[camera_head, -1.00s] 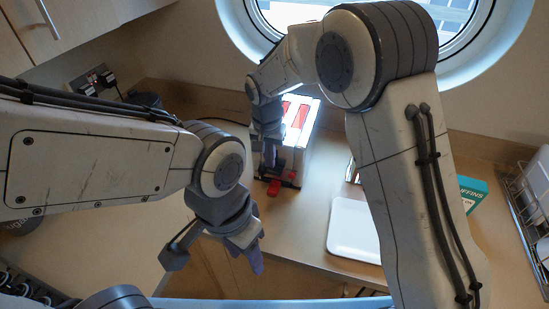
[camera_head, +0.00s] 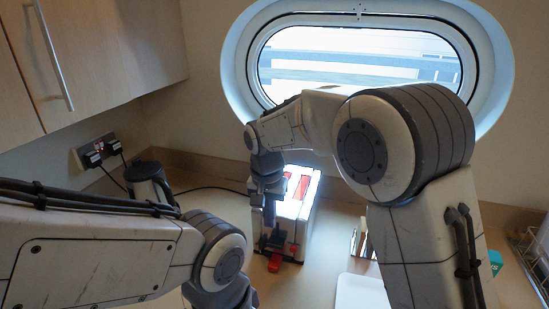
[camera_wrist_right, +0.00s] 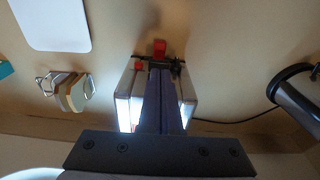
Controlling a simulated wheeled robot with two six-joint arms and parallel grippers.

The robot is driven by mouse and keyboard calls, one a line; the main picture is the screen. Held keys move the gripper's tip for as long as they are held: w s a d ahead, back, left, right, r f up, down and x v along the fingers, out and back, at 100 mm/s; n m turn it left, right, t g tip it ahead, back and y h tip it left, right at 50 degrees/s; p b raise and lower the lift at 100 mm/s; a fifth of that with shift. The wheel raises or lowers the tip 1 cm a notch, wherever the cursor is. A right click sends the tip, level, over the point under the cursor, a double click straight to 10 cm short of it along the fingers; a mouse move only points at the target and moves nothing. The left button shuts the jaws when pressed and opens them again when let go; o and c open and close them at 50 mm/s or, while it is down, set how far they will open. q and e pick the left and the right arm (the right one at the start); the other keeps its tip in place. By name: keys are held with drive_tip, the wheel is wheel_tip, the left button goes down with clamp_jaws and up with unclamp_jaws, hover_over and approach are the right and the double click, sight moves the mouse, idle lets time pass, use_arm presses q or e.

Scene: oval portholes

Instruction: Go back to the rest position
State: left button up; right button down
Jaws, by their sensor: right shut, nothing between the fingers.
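My right gripper (camera_head: 268,222) is in front of the white toaster (camera_head: 302,228), close to its left front side in the head view. Its fingers are together and empty. In the right wrist view the gripper (camera_wrist_right: 162,85) lies over the middle of the toaster (camera_wrist_right: 124,100) and hides much of it. A red lever (camera_head: 274,263) sticks out of the toaster's front near the fingers; whether they touch the toaster cannot be told. My left arm comes in at the lower left, and its gripper is below the picture edge.
A white board (camera_head: 362,291) lies on the counter right of the toaster. A wire rack with bread slices (camera_wrist_right: 72,92) stands near it. A dark kettle-like pot (camera_head: 150,183) and plugged socket (camera_head: 98,151) are at the left. A dish rack (camera_head: 530,255) is far right.

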drive_tip(key=s+d+n, duration=0.2)
drive_tip(key=s+n, duration=0.1)
drive_tip(key=s, duration=0.6)
drive_tip(key=s+d+f+n, duration=0.1)
drive_tip(key=s+n, duration=0.3)
drive_tip(key=s, duration=0.6)
drive_tip(key=s+d+n+g+y+b, duration=0.1)
drive_tip(key=s+d+n, duration=0.1)
drive_tip(key=s, duration=0.7)
drive_tip(key=shift+s+d+f+n, duration=0.25)
drive_tip(key=shift+d+n, duration=0.15)
drive_tip(key=shift+n, duration=0.5)
